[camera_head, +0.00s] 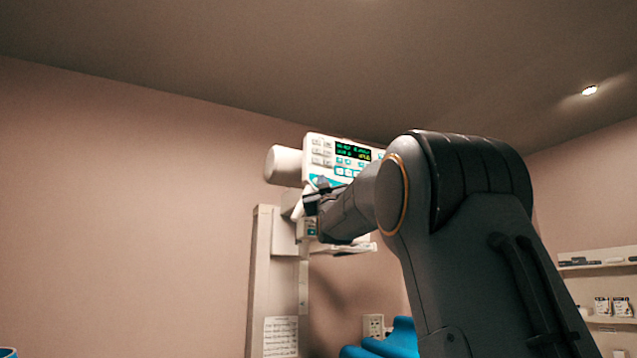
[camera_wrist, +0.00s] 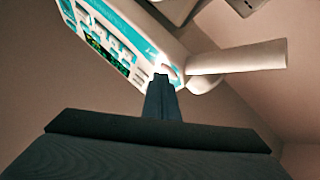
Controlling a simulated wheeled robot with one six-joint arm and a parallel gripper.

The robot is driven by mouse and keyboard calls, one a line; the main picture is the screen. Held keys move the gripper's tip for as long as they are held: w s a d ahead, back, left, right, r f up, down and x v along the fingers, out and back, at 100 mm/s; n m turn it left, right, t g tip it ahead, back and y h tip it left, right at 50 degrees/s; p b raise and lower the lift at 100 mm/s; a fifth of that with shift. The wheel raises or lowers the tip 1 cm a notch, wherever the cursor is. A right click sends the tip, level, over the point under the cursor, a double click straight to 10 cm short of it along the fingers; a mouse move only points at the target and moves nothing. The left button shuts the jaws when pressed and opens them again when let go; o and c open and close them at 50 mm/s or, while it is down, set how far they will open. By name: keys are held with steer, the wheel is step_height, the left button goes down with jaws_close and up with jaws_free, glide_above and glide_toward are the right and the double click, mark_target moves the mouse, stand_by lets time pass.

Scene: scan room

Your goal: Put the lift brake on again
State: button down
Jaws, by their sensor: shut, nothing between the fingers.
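A white machine head with a control panel (camera_head: 322,150) is mounted at a column (camera_head: 262,270) by the wall. The panel has green lit readouts, several buttons and teal trim. My gripper (camera_head: 312,198) is at the panel's lower left corner. In the wrist view the panel (camera_wrist: 110,38) is upside down at upper left, and the shut fingertips (camera_wrist: 161,80) overlap its lower right corner. A small pale rounded part (camera_wrist: 172,70) shows just beyond the tips. I cannot tell if they touch it, or which part is the lift brake.
A white cylinder (camera_head: 283,165) sticks out left of the panel. A notice (camera_head: 281,336) hangs on the column. A blue padded thing (camera_head: 388,342) and a wall socket (camera_head: 373,326) are below. Shelves with small boxes (camera_head: 612,307) are at right.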

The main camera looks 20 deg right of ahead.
steer(key=shift+s, duration=0.1)
stand_by(0.3)
steer(key=shift+s+b, duration=0.7)
steer(key=shift+b, duration=0.05)
steer(key=shift+s+d+b, duration=0.15)
steer(key=shift+s+b, duration=1.65)
steer(key=shift+s, duration=0.7)
